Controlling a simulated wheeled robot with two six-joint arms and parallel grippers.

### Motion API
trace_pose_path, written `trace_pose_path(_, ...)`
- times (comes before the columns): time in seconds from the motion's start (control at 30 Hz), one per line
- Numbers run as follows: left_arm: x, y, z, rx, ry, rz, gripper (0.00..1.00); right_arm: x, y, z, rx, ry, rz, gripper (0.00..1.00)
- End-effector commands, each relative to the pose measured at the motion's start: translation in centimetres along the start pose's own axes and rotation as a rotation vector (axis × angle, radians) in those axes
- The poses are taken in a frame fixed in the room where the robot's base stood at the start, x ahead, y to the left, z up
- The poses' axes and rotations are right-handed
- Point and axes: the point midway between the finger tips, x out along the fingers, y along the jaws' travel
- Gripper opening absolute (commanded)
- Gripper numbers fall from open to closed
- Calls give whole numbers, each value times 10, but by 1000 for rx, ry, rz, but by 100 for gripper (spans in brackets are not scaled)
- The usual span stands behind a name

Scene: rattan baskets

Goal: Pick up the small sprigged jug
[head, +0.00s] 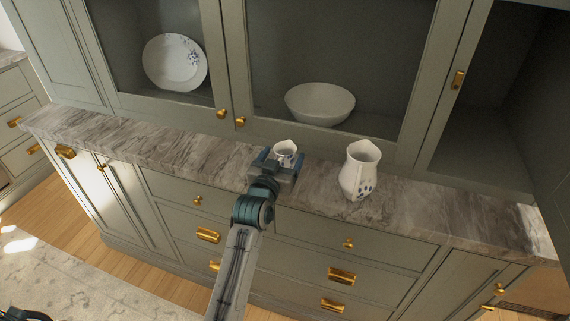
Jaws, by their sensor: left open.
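A small white jug with a dark sprig pattern (287,148) stands on the marble counter (210,161), partly hidden behind my left gripper. My left gripper (281,163) is open, with its fingers at either side of the small jug as seen from here; I cannot tell whether they touch it. A larger white jug with dark blue sprigs (358,172) stands upright to the right, apart from the gripper.
Behind the counter, a white bowl (320,103) and a plate with a blue floral pattern (175,63) stand in the cabinet. Brass knobs (240,121) stick out from the cabinet doors. The counter left of the gripper is clear.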

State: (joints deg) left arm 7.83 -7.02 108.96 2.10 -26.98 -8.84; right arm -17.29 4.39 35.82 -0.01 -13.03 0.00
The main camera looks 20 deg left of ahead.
Motion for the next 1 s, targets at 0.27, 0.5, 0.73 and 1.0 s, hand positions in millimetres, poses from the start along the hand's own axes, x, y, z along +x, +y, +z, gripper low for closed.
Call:
trace_pose_path(0.27, 0, 0, 0, 0, 0, 0, 30, 0, 6, -2, -3, 4, 6, 36)
trace_pose_path(0.5, 0, 0, -1, -1, 1, 0, 23, 0, 6, -3, -3, 5, 6, 36)
trace_pose_path(0.73, 0, 0, -27, -2, 8, 0, 23, 5, 5, -3, -2, 5, 6, 36)
trace_pose_path(1.0, 0, 0, -81, -1, 7, 0, 23, 12, 1, -6, -1, 10, 2, 36)
